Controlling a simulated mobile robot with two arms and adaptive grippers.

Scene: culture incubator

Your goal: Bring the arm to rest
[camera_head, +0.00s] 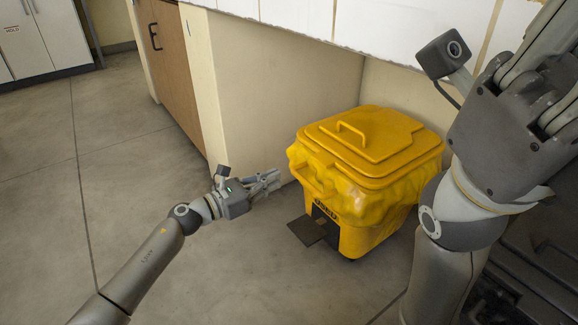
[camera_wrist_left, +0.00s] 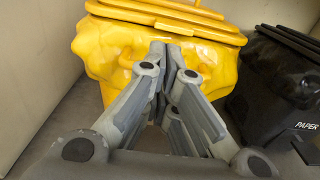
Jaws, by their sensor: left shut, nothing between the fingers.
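My left arm (camera_head: 147,262) reaches in from the lower left over the floor. Its gripper (camera_head: 276,180) is shut and empty, just left of a yellow bin (camera_head: 375,205). In the left wrist view the closed left gripper (camera_wrist_left: 172,50) points at the yellow bin (camera_wrist_left: 110,58), with its tips in front of the bin's side. I cannot tell whether they touch it. My right gripper (camera_head: 535,90) is large at the upper right, close to the camera. Its fingertips run out of the picture.
The yellow bin's lid is closed and a dark pedal (camera_head: 306,231) sticks out at its front. A black bin marked PAPER (camera_wrist_left: 275,85) stands right of it in the wrist view. A white counter (camera_head: 300,18) is behind. The floor (camera_head: 130,170) at left is clear.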

